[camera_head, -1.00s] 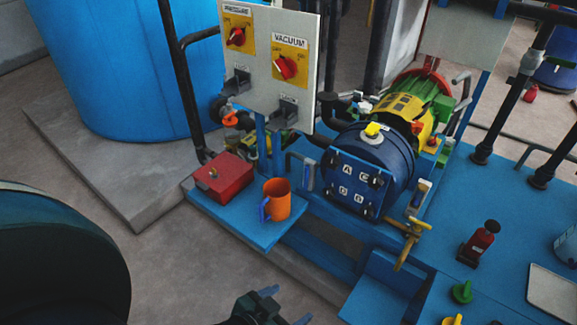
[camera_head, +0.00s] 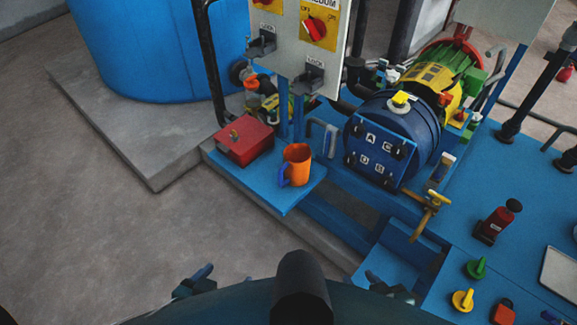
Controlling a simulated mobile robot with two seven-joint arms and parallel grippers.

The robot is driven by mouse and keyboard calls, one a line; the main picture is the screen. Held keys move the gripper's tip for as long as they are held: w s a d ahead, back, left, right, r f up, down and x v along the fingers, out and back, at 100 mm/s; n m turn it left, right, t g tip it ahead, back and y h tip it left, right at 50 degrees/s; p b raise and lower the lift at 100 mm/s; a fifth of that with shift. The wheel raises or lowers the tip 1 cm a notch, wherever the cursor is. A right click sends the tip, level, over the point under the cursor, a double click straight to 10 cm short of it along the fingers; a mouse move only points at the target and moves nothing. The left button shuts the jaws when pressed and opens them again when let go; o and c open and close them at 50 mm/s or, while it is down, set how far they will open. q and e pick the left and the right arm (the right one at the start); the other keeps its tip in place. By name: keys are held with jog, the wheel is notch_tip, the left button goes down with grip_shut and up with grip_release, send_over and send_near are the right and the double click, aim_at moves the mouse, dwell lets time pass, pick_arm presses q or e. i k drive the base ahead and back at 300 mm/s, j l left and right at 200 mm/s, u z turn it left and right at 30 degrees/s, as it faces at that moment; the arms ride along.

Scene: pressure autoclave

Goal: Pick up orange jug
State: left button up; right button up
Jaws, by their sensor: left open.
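The orange jug (camera_head: 298,163) stands upright on a blue shelf (camera_head: 283,200) in front of the panel. Its blue handle (camera_head: 284,176) is on its left side. My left gripper (camera_head: 201,279) is at the bottom edge, left of and nearer than the jug, open and clear of it. My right gripper (camera_head: 385,287) is at the bottom, right of centre, also apart from the jug. It is partly hidden by my own body, and its jaw opening does not show clearly.
A red box (camera_head: 243,140) sits on the shelf just left of the jug. The grey control panel (camera_head: 315,60) rises behind. The blue autoclave (camera_head: 400,130) and a brass valve handle (camera_head: 430,205) are to the right. The floor at left is clear.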

aim_at(297, 157)
jog(key=i+j, duration=0.25)
jog(key=j, duration=0.15)
jog(key=i+j+z, duration=0.15)
jog(key=j+z, duration=0.25)
jog(key=i+j+z, duration=0.1)
jog(key=j+z, duration=0.3)
jog(key=l+z, duration=0.1)
jog(key=z, duration=0.85)
